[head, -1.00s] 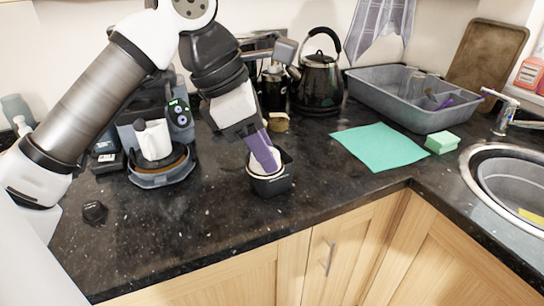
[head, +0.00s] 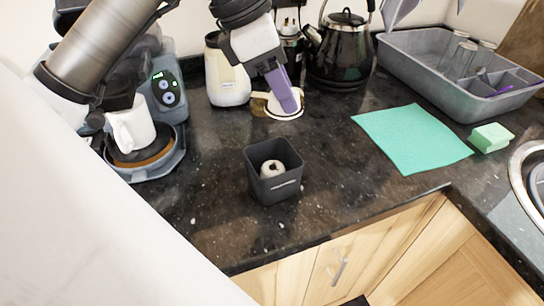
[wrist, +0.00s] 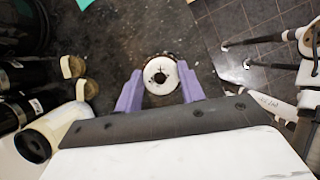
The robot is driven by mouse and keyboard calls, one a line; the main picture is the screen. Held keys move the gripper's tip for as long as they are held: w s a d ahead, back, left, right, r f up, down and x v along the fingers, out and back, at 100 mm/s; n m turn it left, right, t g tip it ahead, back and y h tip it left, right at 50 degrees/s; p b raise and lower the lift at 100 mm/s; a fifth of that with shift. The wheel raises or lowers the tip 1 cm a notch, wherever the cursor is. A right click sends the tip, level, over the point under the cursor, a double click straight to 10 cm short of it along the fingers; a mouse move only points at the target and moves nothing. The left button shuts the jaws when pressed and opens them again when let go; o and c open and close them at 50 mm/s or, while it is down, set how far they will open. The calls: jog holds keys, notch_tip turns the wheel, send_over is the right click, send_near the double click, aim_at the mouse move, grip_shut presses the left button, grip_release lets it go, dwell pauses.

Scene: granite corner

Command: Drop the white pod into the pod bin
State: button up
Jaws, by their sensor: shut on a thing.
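My gripper (head: 286,92) has purple fingers shut on a white, round pod (head: 287,112). In the wrist view, the pod (wrist: 161,74) sits between both fingertips (wrist: 160,90) and shows a white ring with a dark centre. The dark, square pod bin (head: 262,192) stands open on the counter, nearer the camera than my gripper appears in the head view. A small pale, ring-like piece (head: 271,168) lies inside it. My gripper appears beyond the bin's rim in the picture; its exact height is hard to tell.
A coffee machine (head: 168,92) with a white mug (head: 131,128) stands left. A cream jar (head: 228,80), a tan object (head: 260,103) and a black kettle (head: 340,55) stand behind. A green cloth (head: 412,138), sponge (head: 490,137) and grey basin (head: 450,85) are right.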

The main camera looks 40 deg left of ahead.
notch_tip(320, 180, down, 6)
jog(key=b, duration=0.3)
jog(key=shift+r+b, duration=0.25)
jog(key=shift+b, duration=0.1)
jog(key=o, duration=1.2)
jog(key=shift+o, duration=0.2)
jog(key=p+v, duration=0.1)
jog(key=v, duration=1.2)
jog(key=shift+r, duration=0.35)
jog(key=shift+s+a, duration=0.15)
jog(key=shift+s, duration=0.05)
